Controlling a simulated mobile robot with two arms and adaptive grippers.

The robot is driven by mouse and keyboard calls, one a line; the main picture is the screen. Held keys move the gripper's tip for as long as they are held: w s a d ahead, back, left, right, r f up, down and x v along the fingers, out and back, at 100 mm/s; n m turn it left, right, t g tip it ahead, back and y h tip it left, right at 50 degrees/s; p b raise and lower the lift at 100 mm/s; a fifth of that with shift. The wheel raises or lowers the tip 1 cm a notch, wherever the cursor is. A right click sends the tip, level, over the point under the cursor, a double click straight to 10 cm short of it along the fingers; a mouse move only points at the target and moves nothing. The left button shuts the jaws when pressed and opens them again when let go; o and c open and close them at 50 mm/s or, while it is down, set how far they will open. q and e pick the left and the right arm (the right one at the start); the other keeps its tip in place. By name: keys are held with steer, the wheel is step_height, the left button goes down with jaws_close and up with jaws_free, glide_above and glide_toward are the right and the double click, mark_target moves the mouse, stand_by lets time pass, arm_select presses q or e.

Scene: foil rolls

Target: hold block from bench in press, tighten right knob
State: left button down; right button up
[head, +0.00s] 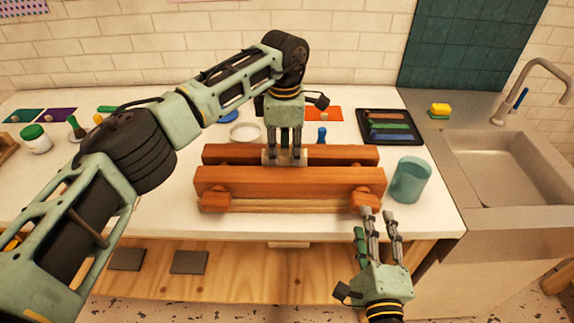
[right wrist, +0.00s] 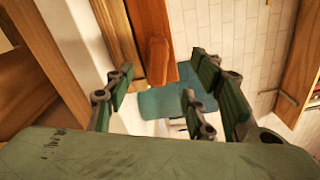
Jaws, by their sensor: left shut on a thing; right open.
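The wooden press (head: 290,186) stands on the bench, with two parallel reddish-brown beams. A grey block (head: 270,158) sits upright in the gap between the beams. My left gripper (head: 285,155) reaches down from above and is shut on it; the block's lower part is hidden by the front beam. The right knob (head: 366,199) is at the right end of the front beam. My right gripper (head: 376,222) is open and empty just in front of that knob. In the right wrist view the knob (right wrist: 158,62) lies ahead between the spread fingers, seemingly untouched.
A teal cup (head: 410,180) stands close to the right of the press. Behind are a dark tray (head: 388,116) with coloured bars, a white dish (head: 245,132) and an orange mat (head: 323,114). The sink (head: 500,165) is at right. The bench's front edge is below the press.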

arm_select(q)
steer(key=shift+d+r, duration=0.1)
steer(key=shift+d, duration=0.05)
arm_select(e)
steer(key=shift+s+a+f, duration=0.15)
steer(key=shift+s+f, duration=0.1)
steer(key=s+d, duration=0.5)
steer(key=shift+s+d, duration=0.15)
steer(key=shift+s, duration=0.25)
steer(key=shift+r, duration=0.1)
arm_select(q)
steer(key=c, duration=1.8)
jaws_free()
steer(key=o, duration=0.4)
steer(key=shift+s+d, duration=0.1)
steer(key=shift+s, duration=0.05)
arm_select(e)
steer(key=shift+d, duration=0.1)
arm_select(q)
steer(key=shift+a, duration=0.2)
